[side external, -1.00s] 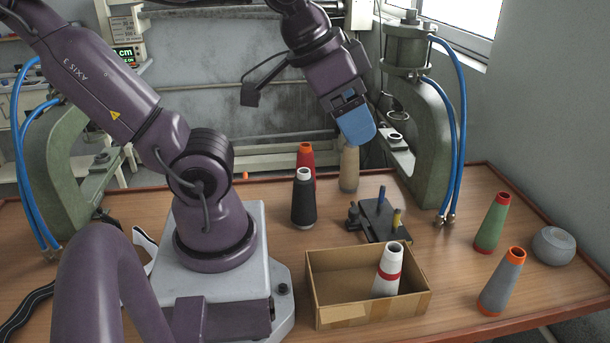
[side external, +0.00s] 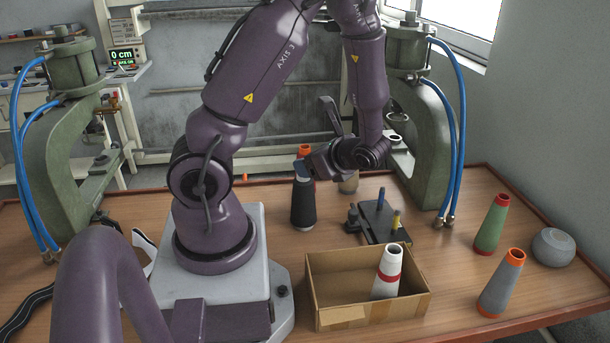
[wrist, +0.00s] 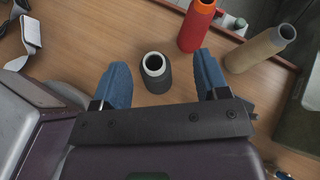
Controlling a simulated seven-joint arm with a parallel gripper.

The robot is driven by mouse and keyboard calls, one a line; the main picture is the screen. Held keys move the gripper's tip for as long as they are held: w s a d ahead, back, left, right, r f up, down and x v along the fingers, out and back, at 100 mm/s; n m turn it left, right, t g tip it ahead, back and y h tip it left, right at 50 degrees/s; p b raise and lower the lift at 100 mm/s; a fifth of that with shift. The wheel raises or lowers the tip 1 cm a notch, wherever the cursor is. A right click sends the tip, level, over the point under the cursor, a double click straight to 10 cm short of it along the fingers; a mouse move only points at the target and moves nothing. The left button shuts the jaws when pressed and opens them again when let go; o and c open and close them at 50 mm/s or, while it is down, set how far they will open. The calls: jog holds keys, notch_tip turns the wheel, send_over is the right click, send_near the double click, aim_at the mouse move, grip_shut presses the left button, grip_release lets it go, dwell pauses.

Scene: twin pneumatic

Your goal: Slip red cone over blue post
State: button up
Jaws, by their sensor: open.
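The red cone (wrist: 197,27) with an orange top stands upright beyond the right finger in the wrist view. In the side external view only its orange top (side external: 305,150) and a bit of red show above my gripper. The blue post (side external: 381,198) stands upright on a dark base (side external: 377,223), beside a yellow post (side external: 396,219); no cone is on it. My gripper (side external: 304,170) is open, its blue fingers near the top of a black cone (side external: 303,207). In the wrist view the black cone (wrist: 156,74) shows between the two fingertips, with gaps on both sides.
A tan cone (wrist: 262,49) stands right of the red one. A cardboard box (side external: 340,315) holds a white cone (side external: 388,272) with a red band. Green (side external: 492,224) and grey (side external: 501,283) cones and a grey round object (side external: 553,247) stand at right.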

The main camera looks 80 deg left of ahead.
jog(key=w+a+m+t+y, duration=0.2)
jog(key=w+a+m, duration=0.1)
jog(key=m, duration=0.1)
send_near(303, 147)
jog(key=x, duration=0.3)
jog(key=shift+y, duration=0.3)
jog(key=x, duration=0.6)
jog(key=shift+d+f, duration=0.1)
jog(key=shift+f, duration=0.15)
grip_shut()
jog(key=shift+r, duration=0.1)
